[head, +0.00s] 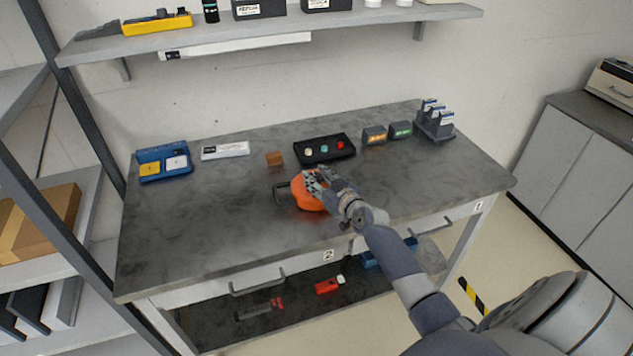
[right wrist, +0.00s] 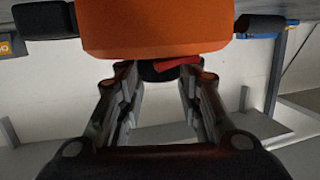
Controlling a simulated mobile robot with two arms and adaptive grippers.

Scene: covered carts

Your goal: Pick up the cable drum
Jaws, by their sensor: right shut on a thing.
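The orange cable drum (head: 309,203) is at the middle of the grey worktable, with a dark frame or handle on its left side. My right gripper (head: 316,182) reaches in from the lower right and is shut on the drum. I cannot tell whether the drum touches the tabletop. My left gripper is not in view.
A blue tray (head: 165,177) is at the left, and a card rack (head: 434,127) at the back right. A shelf (head: 270,32) hangs above. The front left is clear.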

